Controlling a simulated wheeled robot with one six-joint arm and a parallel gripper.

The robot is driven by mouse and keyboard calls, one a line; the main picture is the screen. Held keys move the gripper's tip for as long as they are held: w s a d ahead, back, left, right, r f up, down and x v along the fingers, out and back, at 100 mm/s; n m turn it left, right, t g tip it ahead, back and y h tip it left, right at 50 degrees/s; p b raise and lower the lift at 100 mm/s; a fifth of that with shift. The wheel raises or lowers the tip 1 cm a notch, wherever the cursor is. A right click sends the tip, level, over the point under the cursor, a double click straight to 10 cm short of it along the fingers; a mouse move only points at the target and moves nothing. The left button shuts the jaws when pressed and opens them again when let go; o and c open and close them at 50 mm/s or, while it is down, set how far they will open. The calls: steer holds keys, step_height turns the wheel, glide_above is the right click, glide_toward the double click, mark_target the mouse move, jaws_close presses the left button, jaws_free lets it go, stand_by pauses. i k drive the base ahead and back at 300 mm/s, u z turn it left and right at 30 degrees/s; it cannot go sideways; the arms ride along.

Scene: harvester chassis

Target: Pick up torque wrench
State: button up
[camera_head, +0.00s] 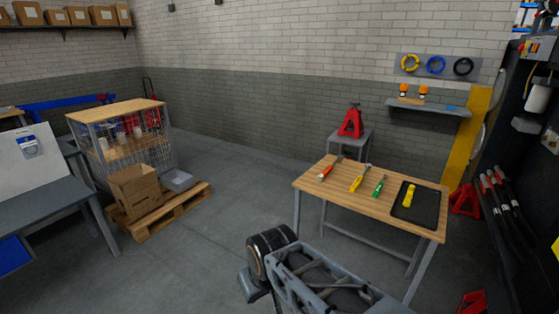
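Several hand tools lie on a wooden-topped table (310,190) at the right. A long tool with an orange-red handle and dark shaft (329,168) lies at the left. Beside it is a long yellow-handled tool with a grey end (360,179). A green-handled tool (378,187) lies to its right. A short yellow tool (409,196) lies on a black tray (426,212) at the table's right end. I cannot tell for sure which one is the torque wrench. My arm shows at the bottom, in front of the table; my gripper is out of view.
A red jack stand (351,123) is on a grey stool (350,141) behind the table. A pallet (165,216) with a cardboard box (135,190) and a mesh cage (160,150) stand at the left. Grey floor between is clear. Dark machinery lines the right edge.

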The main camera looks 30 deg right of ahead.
mark_target(340, 158)
steer(key=u, duration=0.2)
steer(key=i, duration=1.45)
steer(key=z, duration=0.8)
steer(key=i, duration=1.05)
steer(key=z, duration=1)
steer(key=i, duration=0.25)
steer(key=z, duration=0.15)
